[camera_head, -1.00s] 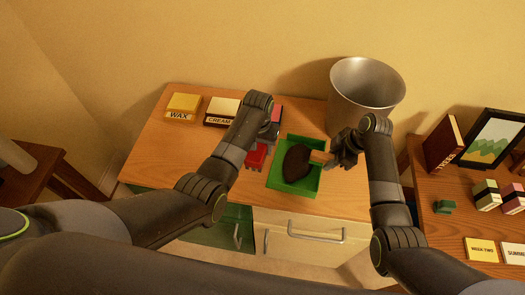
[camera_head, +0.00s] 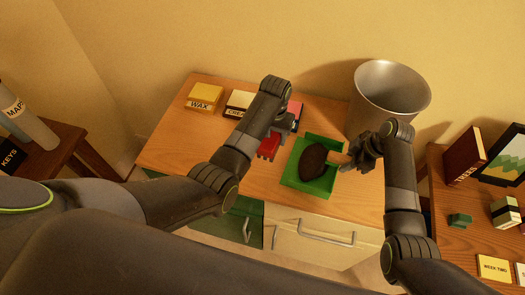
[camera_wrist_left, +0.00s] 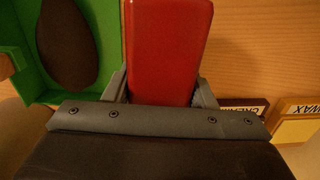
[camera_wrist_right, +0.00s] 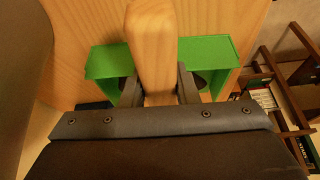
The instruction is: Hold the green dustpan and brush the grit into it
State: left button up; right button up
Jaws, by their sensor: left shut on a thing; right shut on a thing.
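The green dustpan (camera_head: 324,186) lies on the wooden desk; its green wall also shows in the left wrist view (camera_wrist_left: 100,20). The brush's dark brown oval head (camera_head: 312,161) is in or just over the pan. My right gripper (camera_wrist_right: 158,95), right of the pan, is shut on the brush's wooden handle (camera_wrist_right: 152,45). My left gripper (camera_wrist_left: 162,92), left of the pan, is shut on a smooth red block-like thing (camera_wrist_left: 168,45). The red thing (camera_head: 268,146) lies close beside the pan; I cannot tell whether they are joined. I cannot make out any grit.
A metal bin (camera_head: 390,98) stands behind the right gripper. Boxes marked WAX (camera_head: 205,97) and CREAM (camera_head: 239,103) sit at the back left. The right-hand table holds a brown book (camera_head: 464,157), a framed picture and small blocks. The desk's front left is clear.

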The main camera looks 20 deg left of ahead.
jog(key=o, duration=1)
jog(key=v, duration=1.2)
jog(key=shift+a, duration=0.1)
